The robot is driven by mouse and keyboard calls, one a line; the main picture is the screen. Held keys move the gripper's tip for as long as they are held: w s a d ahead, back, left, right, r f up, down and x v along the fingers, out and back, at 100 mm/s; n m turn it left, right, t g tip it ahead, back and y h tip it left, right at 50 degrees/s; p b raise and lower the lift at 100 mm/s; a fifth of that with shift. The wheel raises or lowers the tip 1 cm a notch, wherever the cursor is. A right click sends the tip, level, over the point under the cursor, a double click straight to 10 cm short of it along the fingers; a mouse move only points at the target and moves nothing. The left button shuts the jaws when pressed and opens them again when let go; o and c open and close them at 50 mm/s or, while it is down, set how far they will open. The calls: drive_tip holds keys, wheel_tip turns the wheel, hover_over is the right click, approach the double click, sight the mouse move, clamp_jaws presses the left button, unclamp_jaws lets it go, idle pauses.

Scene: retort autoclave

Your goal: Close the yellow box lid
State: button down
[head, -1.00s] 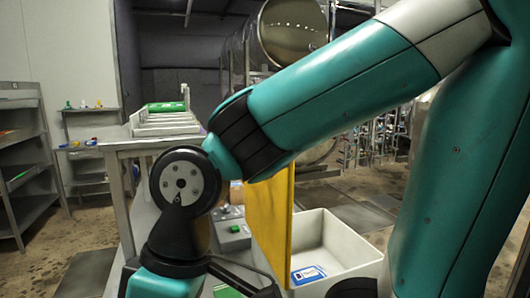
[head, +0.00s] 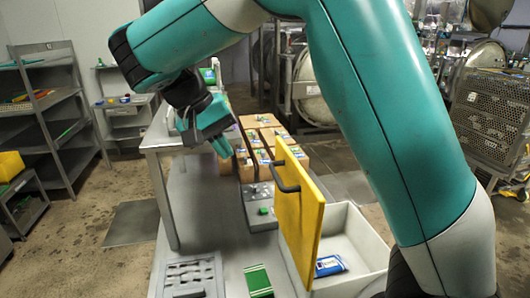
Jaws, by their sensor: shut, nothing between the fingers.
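The yellow box lid (head: 299,216) stands upright at the left side of the white box (head: 362,241), so the box is open. A black handle (head: 285,177) sticks out from the lid's left face. A blue and white packet (head: 329,265) lies inside the box. My gripper (head: 222,146) is shut and empty, above and to the left of the lid, apart from the handle. My arm hides part of the box's right side.
Several cardboard boxes (head: 262,127) stand behind the lid. A grey unit with a green button (head: 263,211) sits left of the lid. A grey slotted tray (head: 190,275) and a green-striped item (head: 258,281) lie at the front. A grey table (head: 160,143) stands at left.

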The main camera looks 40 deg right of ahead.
drive_tip(key=s+d+f, duration=0.3)
drive_tip(key=d+f, duration=0.4)
drive_tip(key=f, duration=0.1)
drive_tip(key=shift+d, duration=0.4)
drive_tip(key=shift+r+b, duration=0.1)
drive_tip(key=shift+b, duration=0.2)
